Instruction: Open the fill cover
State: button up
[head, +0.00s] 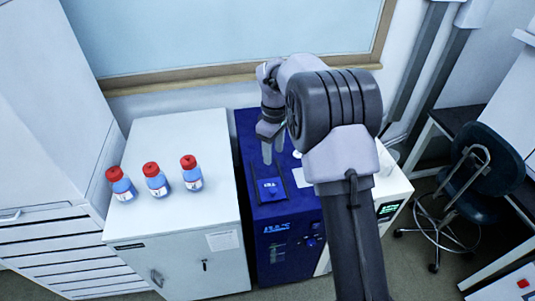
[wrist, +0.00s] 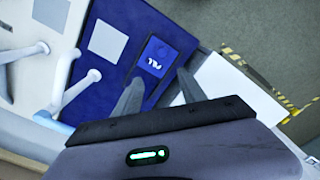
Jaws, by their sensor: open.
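The fill cover (head: 269,188) is a small bright blue panel with white lettering, lying flat on top of the dark blue unit (head: 285,215). It appears closed. Dark strips run along its left and right sides in the head view. In the wrist view the cover (wrist: 158,57) shows just beyond my fingertips. My gripper (head: 272,155) is open and empty, pointing down above the unit, behind the cover in the head view. The two grey fingers are apart in the wrist view (wrist: 158,84), and I see no contact with the cover.
Several blue bottles with red caps, such as the middle one (head: 156,181), stand on the white cabinet (head: 205,140) to the left. A white square (head: 303,178) lies right of the cover. A dark chair (head: 482,165) stands at the far right. A window and wall close off the back.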

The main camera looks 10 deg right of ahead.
jog(key=b, duration=0.2)
send_over(273, 190)
notch_tip(273, 190, down, 4)
notch_tip(273, 190, down, 13)
jog(key=b, duration=0.3)
jog(key=shift+r, duration=0.1)
grip_shut()
dwell(0.8)
